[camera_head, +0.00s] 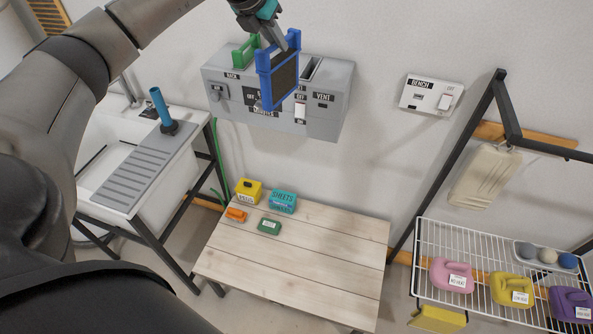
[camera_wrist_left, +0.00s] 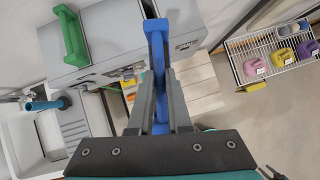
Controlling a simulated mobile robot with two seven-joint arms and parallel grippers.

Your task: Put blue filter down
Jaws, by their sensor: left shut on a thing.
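The blue filter (camera_head: 267,79) has a blue frame with a dark panel. My left gripper (camera_head: 275,38) is shut on its top edge and holds it upright in front of and above the grey wall box. In the left wrist view the blue filter (camera_wrist_left: 157,60) stands between the fingers of my left gripper (camera_wrist_left: 160,100). The grey wall box (camera_head: 325,120) has an open slot on its top at the right and a green filter (camera_head: 244,52) standing at the left. My right gripper is not in view.
A wooden table (camera_head: 290,265) stands below, with small boxes at its back left and a clear front. A sink (camera_head: 105,165) is at the left. A wire rack (camera_head: 480,285) with several jugs is at the right. A bench switch panel (camera_head: 431,95) is on the wall.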

